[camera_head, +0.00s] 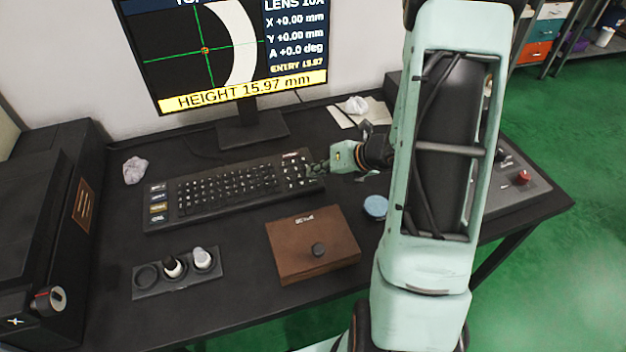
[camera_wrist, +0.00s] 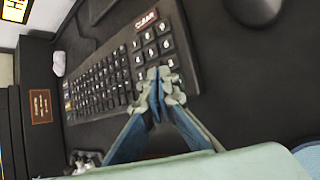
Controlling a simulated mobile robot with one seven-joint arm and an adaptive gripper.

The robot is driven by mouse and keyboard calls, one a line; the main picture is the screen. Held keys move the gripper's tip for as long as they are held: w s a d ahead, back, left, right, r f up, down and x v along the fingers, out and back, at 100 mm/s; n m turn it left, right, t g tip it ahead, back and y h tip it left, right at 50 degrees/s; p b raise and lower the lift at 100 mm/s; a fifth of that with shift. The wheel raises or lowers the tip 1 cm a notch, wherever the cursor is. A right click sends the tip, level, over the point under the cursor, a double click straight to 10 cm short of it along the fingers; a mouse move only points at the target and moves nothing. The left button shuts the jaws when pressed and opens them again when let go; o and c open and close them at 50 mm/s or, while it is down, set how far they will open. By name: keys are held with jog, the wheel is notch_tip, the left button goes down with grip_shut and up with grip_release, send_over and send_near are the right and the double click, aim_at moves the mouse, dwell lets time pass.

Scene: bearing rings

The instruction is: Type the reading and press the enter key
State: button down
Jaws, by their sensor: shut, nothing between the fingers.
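The monitor (camera_head: 247,45) shows "HEIGHT 15.97 mm" on a yellow band, with a small "ENTRY 15.97" line above it. The black keyboard (camera_head: 225,190) lies on the desk below the monitor, with a number pad at its right end. In the wrist view the keyboard (camera_wrist: 98,95) shows a red CLEAR key (camera_wrist: 146,20) above the number keys. My gripper (camera_head: 316,169) is shut and empty, with its tips over the right end of the number pad. In the wrist view my gripper (camera_wrist: 158,82) hides the pad's lower keys. I cannot tell whether the tips touch a key.
A brown box (camera_head: 290,260) with a dark knob and a holder (camera_head: 150,291) with two small bottles stand in front of the keyboard. A blue disc (camera_head: 375,206) lies right of the box. A crumpled cloth (camera_head: 135,170) lies left. A red button (camera_head: 523,177) is on a panel at right.

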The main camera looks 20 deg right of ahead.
aim_at(315, 182)
jog(key=shift+f+b, duration=0.4)
jog(key=shift+f+b, duration=0.35)
jog(key=shift+f, duration=0.05)
dwell(0.6)
jog(key=shift+r, duration=0.15)
jog(key=shift+r+p, duration=0.65)
jog(key=shift+p, duration=0.1)
jog(key=shift+r, duration=0.1)
notch_tip(315, 182, up, 5)
jog(key=p, duration=0.4)
jog(key=shift+p, duration=0.3)
dwell(0.3)
